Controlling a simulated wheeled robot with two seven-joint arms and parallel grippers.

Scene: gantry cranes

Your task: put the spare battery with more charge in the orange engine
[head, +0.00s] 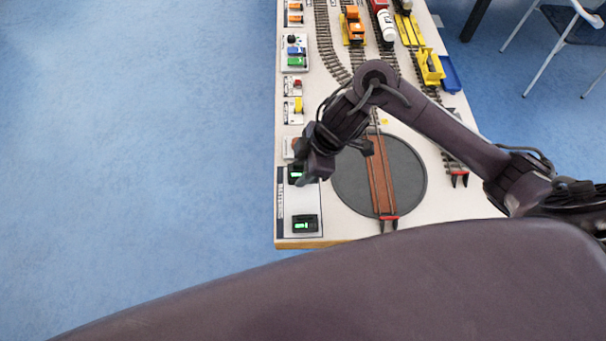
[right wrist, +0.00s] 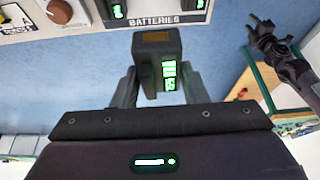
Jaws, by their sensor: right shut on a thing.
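The orange engine (head: 354,27) stands on a track at the far end of the table in the head view. My right gripper (right wrist: 152,85) is shut on a dark battery (right wrist: 156,52) with several lit green bars on its side. In the head view this gripper (head: 308,178) is over the table's left edge, and the arm hides its grip. Two other green-lit batteries show on the panel marked BATTERIES, a far one (head: 295,174) and a near one (head: 304,224). My left gripper (right wrist: 262,32) shows small in the right wrist view, its fingers seemingly apart.
A round turntable (head: 408,180) with a brown track bridge lies right of the panel. Small control panels (head: 293,110) line the table's left edge. Yellow wagons (head: 430,66) and a white tank wagon (head: 388,27) stand on other tracks. Open blue floor (head: 130,150) lies to the left.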

